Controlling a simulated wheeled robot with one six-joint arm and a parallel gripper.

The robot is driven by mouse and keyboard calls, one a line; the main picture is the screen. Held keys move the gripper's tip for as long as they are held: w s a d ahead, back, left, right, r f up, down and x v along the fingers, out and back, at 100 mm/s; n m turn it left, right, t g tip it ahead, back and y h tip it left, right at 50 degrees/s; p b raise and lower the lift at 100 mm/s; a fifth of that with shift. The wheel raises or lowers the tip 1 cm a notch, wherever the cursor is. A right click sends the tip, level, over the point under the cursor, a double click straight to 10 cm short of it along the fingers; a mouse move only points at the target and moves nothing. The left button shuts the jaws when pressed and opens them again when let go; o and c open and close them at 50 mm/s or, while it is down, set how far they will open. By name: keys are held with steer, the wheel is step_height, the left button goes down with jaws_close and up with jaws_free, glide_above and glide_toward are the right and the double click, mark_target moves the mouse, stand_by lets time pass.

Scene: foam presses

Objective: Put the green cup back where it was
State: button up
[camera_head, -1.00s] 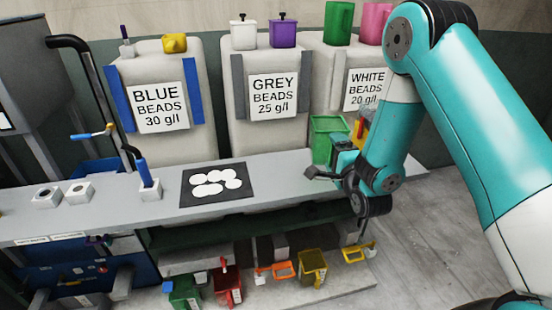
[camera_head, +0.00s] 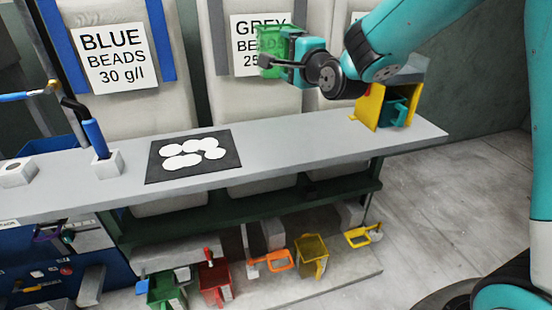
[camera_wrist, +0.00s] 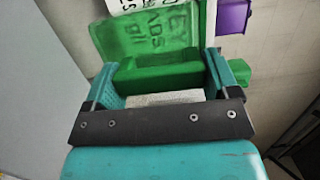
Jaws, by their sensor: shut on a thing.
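A translucent green cup (camera_head: 272,48) is in the air in front of the label on the grey beads sack. The label's print shows through the cup. My gripper (camera_head: 290,56) is shut on it, above and behind the counter (camera_head: 290,150). In the wrist view the green cup (camera_wrist: 145,38) sits between and beyond the two teal fingers of my gripper (camera_wrist: 168,80). A darker green cup (camera_head: 163,290) stands on the low shelf (camera_head: 300,283) at the bottom.
A black mat with white discs (camera_head: 190,172) lies on the counter. A yellow holder (camera_head: 370,105) with a teal container (camera_head: 398,106) stands at the right end. The counter's middle right is clear.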

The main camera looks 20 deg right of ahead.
steer(key=shift+s+a, duration=0.1)
steer(key=shift+a, duration=0.1)
steer(key=shift+f+b, duration=3.85)
steer(key=shift+f, duration=5.85)
steer(key=shift+f, duration=0.25)
steer(key=o, duration=0.8)
steer(key=shift+r, duration=0.4)
steer(key=shift+s+d+f+b, duration=0.1)
steer(key=shift+s+d+b, duration=0.3)
steer(key=shift+s+b, duration=1.6)
steer(key=shift+s+d+b, duration=0.4)
steer(key=shift+s+b, duration=1.5)
steer(key=shift+s, duration=0.05)
steer(key=shift+s+d+f+b, duration=0.1)
steer(key=shift+s+d+b, duration=0.3)
steer(key=shift+s+b, duration=1.6)
